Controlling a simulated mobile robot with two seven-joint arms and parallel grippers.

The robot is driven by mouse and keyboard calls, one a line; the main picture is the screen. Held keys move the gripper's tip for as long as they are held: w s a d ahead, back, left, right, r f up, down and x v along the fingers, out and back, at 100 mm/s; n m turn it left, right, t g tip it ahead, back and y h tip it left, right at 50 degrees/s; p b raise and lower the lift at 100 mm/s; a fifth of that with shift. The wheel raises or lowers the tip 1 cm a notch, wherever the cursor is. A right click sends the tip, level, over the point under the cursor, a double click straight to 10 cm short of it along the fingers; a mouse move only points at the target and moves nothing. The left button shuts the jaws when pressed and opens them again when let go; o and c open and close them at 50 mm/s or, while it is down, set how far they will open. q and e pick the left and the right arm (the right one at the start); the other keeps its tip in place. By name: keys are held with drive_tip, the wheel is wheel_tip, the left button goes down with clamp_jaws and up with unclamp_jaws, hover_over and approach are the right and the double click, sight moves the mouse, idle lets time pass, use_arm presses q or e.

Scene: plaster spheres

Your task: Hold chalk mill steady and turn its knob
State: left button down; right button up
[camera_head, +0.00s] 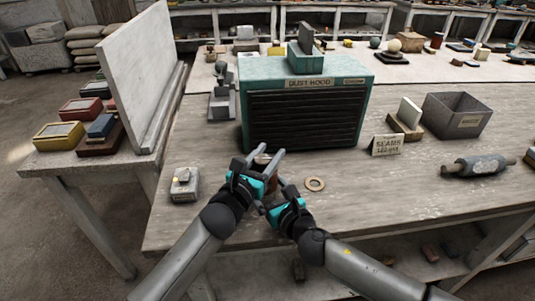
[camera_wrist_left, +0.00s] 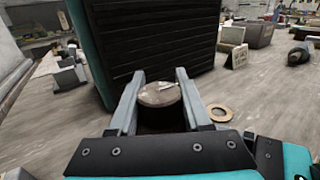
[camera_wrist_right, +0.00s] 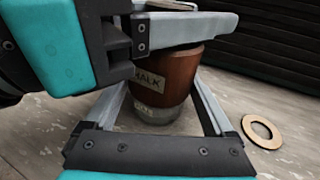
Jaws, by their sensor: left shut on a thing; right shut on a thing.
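The chalk mill (camera_wrist_right: 165,85) is an upright reddish-brown cylinder with a CHALK label and a grey lower band, clearest in the right wrist view. Its round, pale top (camera_wrist_left: 160,94) shows between the fingers of my left gripper (camera_wrist_left: 160,78) in the left wrist view. My left gripper is shut on the upper part of the mill. I cannot clearly tell the knob from the top. My right gripper (camera_wrist_right: 160,100) is shut on the mill's lower body, one finger on each side. In the head view my grippers hide most of the mill.
A teal cabinet with dark slats (camera_head: 306,120) stands close behind the mill. A flat ring (camera_head: 315,184) lies to its right. A small grey block (camera_head: 185,185) is at left. A sign (camera_head: 387,145), an open grey box (camera_head: 456,118) and a roller (camera_head: 478,165) stand farther right.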

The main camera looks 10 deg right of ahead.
use_arm(q)
drive_tip(key=m+g+h, duration=0.3)
drive_tip(key=g+h, duration=0.1)
drive_tip(key=s+d+m+g+h, duration=0.1)
drive_tip(key=m+g, duration=0.1)
drive_tip(key=shift+m+g+h, duration=0.3)
drive_tip(key=shift+h, duration=0.1)
drive_tip(key=shift+s+d+m+g+h, duration=0.1)
drive_tip(key=shift+s+m+g+h, duration=0.1)
drive_tip(key=shift+m+g+h, duration=0.45)
drive_tip(key=shift+s+d+m+g+h, duration=0.2)
drive_tip(key=shift+m+g, duration=0.45)
drive_tip(key=shift+g, duration=0.5)
drive_tip(key=shift+s+a+m+g, duration=0.1)
drive_tip(key=shift+m+g, duration=0.2)
drive_tip(key=shift+g, duration=0.2)
drive_tip(key=shift+c, duration=1.6)
unclamp_jaws()
drive_tip(key=shift+a, duration=0.1)
drive_tip(key=v, duration=1.2)
drive_tip(key=shift+f, duration=0.15)
